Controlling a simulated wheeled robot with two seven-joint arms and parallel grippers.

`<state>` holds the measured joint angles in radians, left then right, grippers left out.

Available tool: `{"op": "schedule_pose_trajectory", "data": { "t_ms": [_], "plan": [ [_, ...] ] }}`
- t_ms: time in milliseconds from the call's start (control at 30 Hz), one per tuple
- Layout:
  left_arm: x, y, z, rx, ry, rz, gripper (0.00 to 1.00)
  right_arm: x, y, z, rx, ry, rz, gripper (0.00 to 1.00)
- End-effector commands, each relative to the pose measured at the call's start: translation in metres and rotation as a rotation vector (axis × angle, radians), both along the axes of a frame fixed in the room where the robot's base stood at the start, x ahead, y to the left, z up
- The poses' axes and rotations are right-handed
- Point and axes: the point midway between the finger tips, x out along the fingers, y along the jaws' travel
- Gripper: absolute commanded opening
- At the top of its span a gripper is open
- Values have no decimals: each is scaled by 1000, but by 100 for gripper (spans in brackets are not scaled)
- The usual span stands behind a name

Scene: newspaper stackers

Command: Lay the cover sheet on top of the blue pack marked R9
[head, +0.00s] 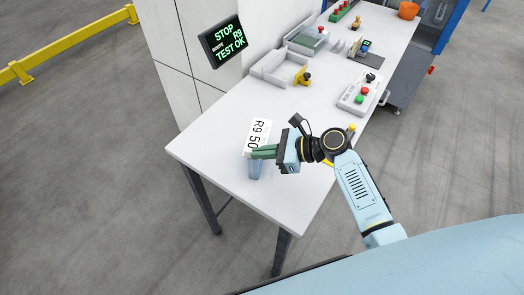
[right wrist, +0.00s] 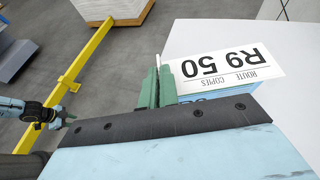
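The cover sheet (head: 259,131) is a white rectangle printed "R9 50". It also shows in the right wrist view (right wrist: 228,62), face up. A blue pack (head: 255,170) shows below it, mostly hidden; a strip of its blue side shows in the right wrist view (right wrist: 238,98). Whether the sheet touches the pack is not clear. My right gripper (head: 252,153) reaches in over the table with its green fingers close together at the sheet's edge. A thin white strip shows between them (right wrist: 158,86). My left gripper (right wrist: 66,121) shows small at the left of the right wrist view.
The white table (head: 218,138) has free room around the pack. A wall screen (head: 223,41) reads "STOP R9 TEST OK". A yellow rail (right wrist: 85,60) stands beyond.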

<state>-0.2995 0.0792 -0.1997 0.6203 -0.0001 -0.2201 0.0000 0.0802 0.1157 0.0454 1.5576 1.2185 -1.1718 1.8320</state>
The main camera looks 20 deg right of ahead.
Motion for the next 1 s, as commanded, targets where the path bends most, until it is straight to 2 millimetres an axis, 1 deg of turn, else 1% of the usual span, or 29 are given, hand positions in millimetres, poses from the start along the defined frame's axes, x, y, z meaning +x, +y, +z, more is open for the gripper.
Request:
{"op": "schedule_pose_trajectory", "data": {
  "t_ms": [533, 600, 733, 1000],
  "plan": [
    [0, 1, -1, 1, 1, -1, 36, 0, 0, -8, 1, 0, 0, 0],
    [0, 1, -1, 1, 1, -1, 36, 0, 0, -7, 0, -1, 0, 12],
    [-1, 1, -1, 1, 1, -1, 36, 0, 0, -7, 1, 0, 0, 28],
    [-1, 1, -1, 1, 1, -1, 36, 0, -1, -7, 0, 0, 0, 28]
  ]
}}
